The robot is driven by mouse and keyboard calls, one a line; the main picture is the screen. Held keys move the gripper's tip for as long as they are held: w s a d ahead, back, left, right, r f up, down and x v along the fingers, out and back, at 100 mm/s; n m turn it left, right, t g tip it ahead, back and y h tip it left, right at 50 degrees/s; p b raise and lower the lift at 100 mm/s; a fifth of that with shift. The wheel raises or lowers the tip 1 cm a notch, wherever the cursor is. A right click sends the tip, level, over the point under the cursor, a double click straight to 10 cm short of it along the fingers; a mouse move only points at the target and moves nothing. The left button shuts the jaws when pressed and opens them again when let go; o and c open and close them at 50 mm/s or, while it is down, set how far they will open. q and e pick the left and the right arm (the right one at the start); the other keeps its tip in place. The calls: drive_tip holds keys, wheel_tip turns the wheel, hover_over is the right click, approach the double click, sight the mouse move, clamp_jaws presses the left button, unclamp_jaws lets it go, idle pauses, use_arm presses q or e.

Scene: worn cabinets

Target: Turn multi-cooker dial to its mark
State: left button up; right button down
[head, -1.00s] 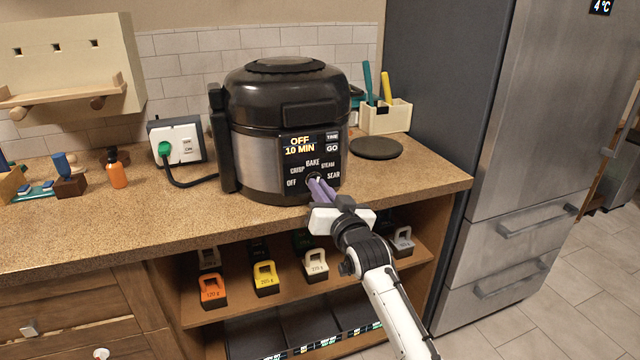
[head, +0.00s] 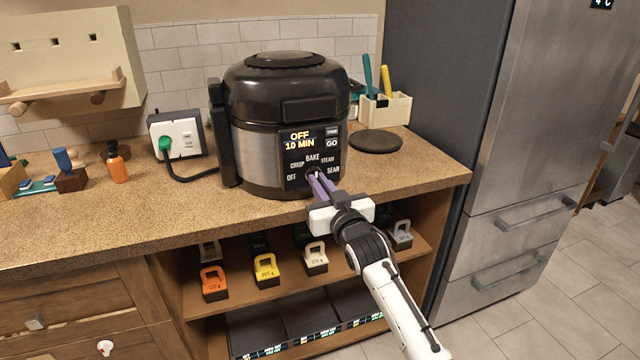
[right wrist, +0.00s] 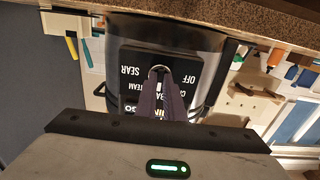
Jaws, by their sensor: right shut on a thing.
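The black and steel multi-cooker (head: 285,95) stands on the counter with its front panel facing me. Its display reads OFF and 10 MIN. The dial (head: 313,173) sits low on the panel, ringed by the labels OFF, CRISP, BAKE, STEAM and SEAR. My right gripper (head: 319,184) is shut on the dial, its purple fingers reaching in from the front and below. In the right wrist view the panel appears upside down, with the dial (right wrist: 160,71) between the fingertips. The fingers hide much of the dial, so I cannot tell where its pointer stands. My left gripper is not in view.
A socket box (head: 178,135) with a green plug stands left of the cooker, its black cable running to it. A round black mat (head: 376,143) and a cream utensil holder (head: 386,110) are on the right. Coloured weights (head: 267,270) sit on the shelf below.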

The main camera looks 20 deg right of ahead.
drive_tip(key=c, duration=1.9)
unclamp_jaws()
drive_tip(key=shift+o, duration=0.2)
drive_tip(key=shift+s, duration=0.1)
drive_tip(key=s, duration=1)
drive_tip(key=shift+d, duration=0.15)
drive_tip(key=s+a+f+n+g+y, duration=0.1)
drive_tip(key=s+a+f+g, duration=0.15)
drive_tip(key=s+f, duration=0.9)
drive_tip(key=s+a+f+g, duration=0.1)
drive_tip(key=s+f+g, duration=0.3)
drive_tip(key=s+f, duration=0.8)
drive_tip(key=s+a+f+g, duration=0.1)
drive_tip(key=s+f+g, duration=0.2)
drive_tip(key=s+f, duration=0.7)
drive_tip(key=shift+s+a+y, duration=0.2)
drive_tip(key=shift+a+y, duration=0.1)
drive_tip(key=shift+y, duration=0.1)
